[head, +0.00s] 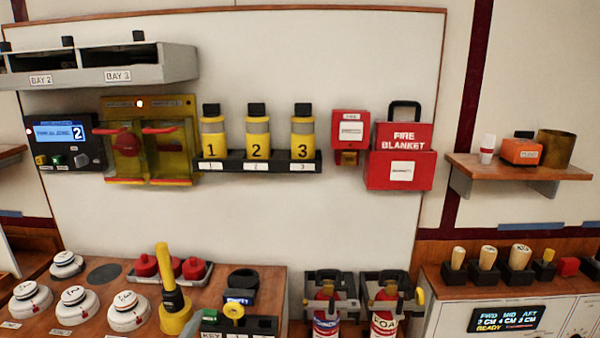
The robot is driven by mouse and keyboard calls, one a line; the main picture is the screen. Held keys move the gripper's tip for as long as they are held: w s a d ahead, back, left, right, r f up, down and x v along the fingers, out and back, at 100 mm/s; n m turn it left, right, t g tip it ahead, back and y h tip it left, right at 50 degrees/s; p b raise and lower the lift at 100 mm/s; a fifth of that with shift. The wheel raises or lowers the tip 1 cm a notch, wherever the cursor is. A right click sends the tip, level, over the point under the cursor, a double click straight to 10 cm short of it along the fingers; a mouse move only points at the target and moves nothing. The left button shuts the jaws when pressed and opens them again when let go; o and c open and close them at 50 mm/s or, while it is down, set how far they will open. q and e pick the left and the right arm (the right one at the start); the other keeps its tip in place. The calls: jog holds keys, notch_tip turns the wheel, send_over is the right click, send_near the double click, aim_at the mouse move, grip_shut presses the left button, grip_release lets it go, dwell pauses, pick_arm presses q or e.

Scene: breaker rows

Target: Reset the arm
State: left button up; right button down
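Neither of my grippers and no part of my arms shows in the head view. The task names only the arm. I cannot tell from this view how either arm is posed or whether a gripper holds anything.
A wooden counter (254,266) at lower left bears white round detectors (73,304) and an upright yellow-handled tool (171,290). Yellow numbered cylinders (257,139) stand in a wall rack (280,164). A red fire blanket box (400,170) hangs right of them. Extinguishers (384,312) stand below.

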pick_arm(q)
jog(key=s+a+f+n+g+y, duration=0.1)
jog(key=s+a+f+n+g, duration=0.2)
jog(key=f, duration=0.4)
jog(key=s+a+f+n+g+y, duration=0.2)
jog(key=s+f+n+g, duration=0.2)
jog(key=s+f, duration=0.3)
jog(key=s+a+f+n+g, duration=0.1)
jog(key=s+f+n+g, duration=0.3)
jog(key=s+f+g, duration=0.65)
jog(key=s+f+t+p, duration=0.1)
jog(key=s+f, duration=0.1)
jog(key=f, duration=1.1)
jog(key=s+f+t+p, duration=0.1)
jog(key=s+f+p, duration=0.1)
jog(key=f, duration=1.2)
jog(key=s+a+f+g+p, duration=0.1)
jog(key=s+a+f+p, duration=0.1)
jog(key=s+f, duration=1.5)
jog(key=shift+s+a+g, duration=0.35)
jog(key=shift+s+a, duration=0.5)
jog(key=shift+s, duration=0.05)
pick_arm(e)
jog(key=s+d+r, duration=0.1)
jog(key=s, duration=0.6)
jog(key=shift+s+r+g, duration=0.3)
jog(key=shift+s+r, duration=0.05)
